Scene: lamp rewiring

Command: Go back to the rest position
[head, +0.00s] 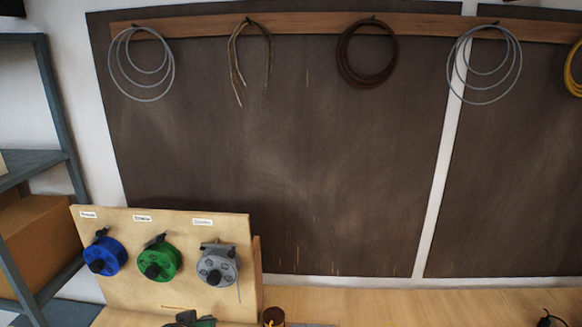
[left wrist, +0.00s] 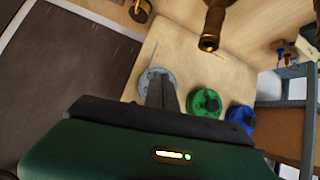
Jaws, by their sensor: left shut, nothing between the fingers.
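My left gripper (left wrist: 160,88) is shut and empty in the left wrist view, its fingers overlapping the picture of the grey spool (left wrist: 155,80). I cannot tell how far apart they are. A dark and green shape at the bottom edge of the head view may be part of this gripper. The blue spool (head: 104,256), green spool (head: 158,262) and grey spool (head: 217,265) are mounted on a labelled wooden board (head: 185,297). My right gripper is in neither view.
A small spool (head: 273,317) stands on the wooden bench (head: 390,300). A shelf rack (head: 60,110) stands left. The bench right of the board looks mostly clear.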

